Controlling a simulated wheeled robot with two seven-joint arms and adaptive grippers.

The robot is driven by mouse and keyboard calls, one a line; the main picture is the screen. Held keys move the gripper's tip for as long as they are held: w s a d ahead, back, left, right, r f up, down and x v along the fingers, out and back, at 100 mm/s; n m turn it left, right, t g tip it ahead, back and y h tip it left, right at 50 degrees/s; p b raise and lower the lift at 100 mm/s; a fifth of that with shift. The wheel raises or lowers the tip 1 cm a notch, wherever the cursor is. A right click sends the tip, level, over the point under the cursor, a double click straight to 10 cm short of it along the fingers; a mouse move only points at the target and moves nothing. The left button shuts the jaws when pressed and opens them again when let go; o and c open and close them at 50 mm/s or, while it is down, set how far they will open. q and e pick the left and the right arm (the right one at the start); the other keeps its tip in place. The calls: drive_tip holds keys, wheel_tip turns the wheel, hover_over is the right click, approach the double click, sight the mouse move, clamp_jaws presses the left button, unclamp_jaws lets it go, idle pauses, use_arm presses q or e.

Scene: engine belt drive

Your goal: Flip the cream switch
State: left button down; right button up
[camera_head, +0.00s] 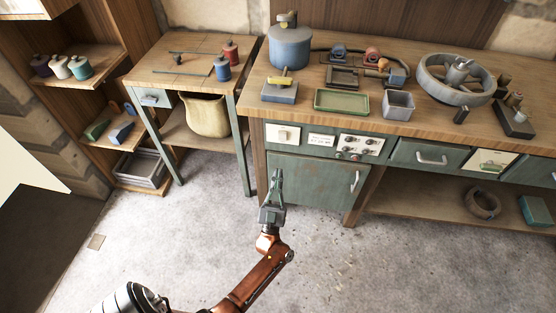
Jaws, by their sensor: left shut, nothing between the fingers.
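A cream switch plate (283,136) with a small knob is set in the green front panel of the workbench, near the bench's left end. My left gripper (277,175) is shut and empty. It points up in the picture, in front of the green cabinet door, and appears below the cream switch in the picture. How far it is from the panel is hard to judge. The switch is not covered by the gripper. Its exact lever position is too small to tell. My right gripper is not in view.
A control panel with knobs (360,146) and a handled drawer (430,156) lie right of the switch. A second cream plate (493,161) is farther right. A large pulley wheel (456,78) and a blue canister (290,47) stand on the bench. The floor in front is open.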

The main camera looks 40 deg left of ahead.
use_arm(q)
drive_tip(key=v, duration=0.4)
drive_tip(key=shift+w+a+f, duration=0.1)
drive_tip(key=shift+a+f, duration=0.15)
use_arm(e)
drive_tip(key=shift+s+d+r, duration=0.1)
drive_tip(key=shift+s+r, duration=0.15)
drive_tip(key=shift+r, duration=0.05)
use_arm(q)
drive_tip(key=shift+w+f, duration=0.1)
